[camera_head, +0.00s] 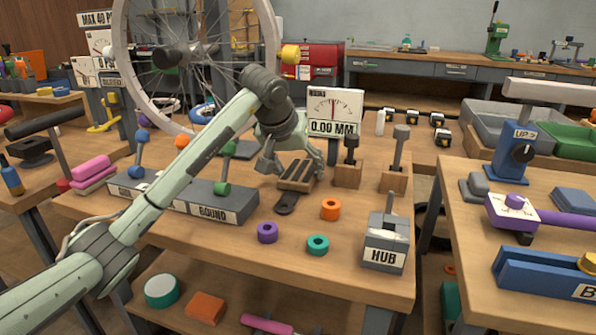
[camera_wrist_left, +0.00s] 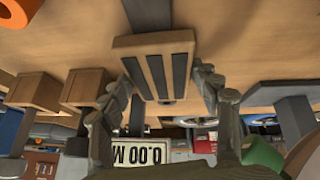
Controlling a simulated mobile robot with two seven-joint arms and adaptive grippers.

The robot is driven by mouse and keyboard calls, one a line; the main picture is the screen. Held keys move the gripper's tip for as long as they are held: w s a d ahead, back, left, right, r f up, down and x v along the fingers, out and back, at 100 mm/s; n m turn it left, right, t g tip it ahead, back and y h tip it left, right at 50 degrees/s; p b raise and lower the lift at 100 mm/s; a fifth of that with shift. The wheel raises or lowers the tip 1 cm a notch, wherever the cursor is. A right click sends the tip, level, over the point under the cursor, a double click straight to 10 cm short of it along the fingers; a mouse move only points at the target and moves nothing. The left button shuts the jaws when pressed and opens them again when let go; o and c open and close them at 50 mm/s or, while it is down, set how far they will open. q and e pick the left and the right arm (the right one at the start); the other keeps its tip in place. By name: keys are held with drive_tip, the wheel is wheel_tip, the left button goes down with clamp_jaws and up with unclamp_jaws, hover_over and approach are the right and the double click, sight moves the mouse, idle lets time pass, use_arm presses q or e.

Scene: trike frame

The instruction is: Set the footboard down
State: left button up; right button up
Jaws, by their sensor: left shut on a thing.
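The footboard (camera_head: 297,177) is a small wooden plate with dark strips and a dark tongue at its near end. My left gripper (camera_head: 290,168) is shut on it, with fingers at its two sides, over the middle of the workbench (camera_head: 180,235). In the left wrist view the footboard (camera_wrist_left: 179,42) fills the top centre, between the fingers of my left gripper (camera_wrist_left: 165,90). I cannot tell whether its underside touches the bench. My right gripper is in neither view.
The grey "BOUND" block (camera_head: 190,199) lies left of the footboard. Orange (camera_head: 330,208), purple (camera_head: 267,232) and teal (camera_head: 317,244) rings lie in front, with the "HUB" block (camera_head: 385,243) front right. Two wooden tool blocks (camera_head: 394,183) stand right. A gauge (camera_head: 335,110) and spoked wheel (camera_head: 119,60) stand behind.

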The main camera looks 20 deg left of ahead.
use_arm(q)
drive_tip(key=o, duration=1.6)
